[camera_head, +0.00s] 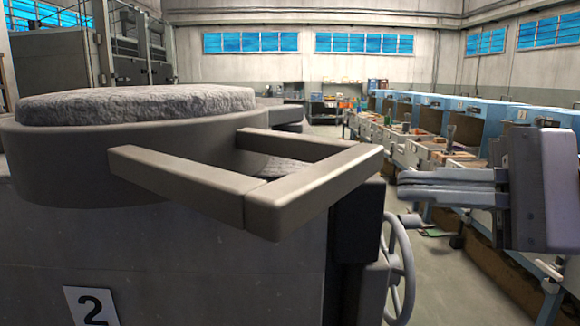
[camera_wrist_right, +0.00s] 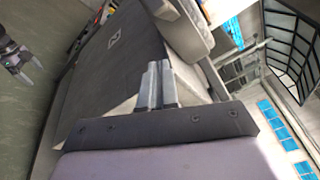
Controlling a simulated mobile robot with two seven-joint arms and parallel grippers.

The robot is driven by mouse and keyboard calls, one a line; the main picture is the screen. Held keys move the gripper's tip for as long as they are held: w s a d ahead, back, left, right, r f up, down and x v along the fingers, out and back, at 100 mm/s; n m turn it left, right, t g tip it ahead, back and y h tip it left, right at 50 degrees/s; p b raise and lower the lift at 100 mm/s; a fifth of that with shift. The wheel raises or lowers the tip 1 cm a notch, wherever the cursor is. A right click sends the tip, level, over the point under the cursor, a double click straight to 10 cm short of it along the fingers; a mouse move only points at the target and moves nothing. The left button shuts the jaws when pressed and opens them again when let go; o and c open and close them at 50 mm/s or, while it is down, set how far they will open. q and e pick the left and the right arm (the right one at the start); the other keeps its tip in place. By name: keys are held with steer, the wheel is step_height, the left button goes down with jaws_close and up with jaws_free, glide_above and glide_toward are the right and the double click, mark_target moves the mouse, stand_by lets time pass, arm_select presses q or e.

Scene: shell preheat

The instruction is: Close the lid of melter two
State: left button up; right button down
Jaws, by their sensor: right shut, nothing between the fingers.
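Melter two (camera_head: 190,270) is a large grey body at the left of the head view, with a "2" plate (camera_head: 91,306) on its front. Its round grey lid (camera_head: 110,150), with a rough pale top, sits at the top. A squared lid handle (camera_head: 315,192) sticks out to the right; a rough surface shows below it. Whether the lid is fully seated, I cannot tell. My right gripper (camera_head: 402,188) is shut and empty, just right of the handle and apart from it. Its closed fingers also show in the right wrist view (camera_wrist_right: 158,72). My left gripper (camera_wrist_right: 30,68) shows open at that view's left edge.
A handwheel (camera_head: 402,265) stands on the melter's right side, below my right gripper. A row of blue workstations (camera_head: 480,115) lines the right, with benches and tools. Open floor (camera_head: 440,265) lies between the melter and the benches.

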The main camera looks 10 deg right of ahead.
steer(key=n+t, duration=0.2)
steer(key=n, duration=0.1)
steer(key=n+p, duration=0.1)
steer(key=p, duration=0.4)
glide_toward(257, 157)
steer(key=x, duration=0.5)
steer(key=shift+w+a+r+h, duration=0.1)
steer(key=shift+w+a+h, duration=0.35)
steer(key=shift+a, duration=0.35)
steer(key=shift+a, duration=0.15)
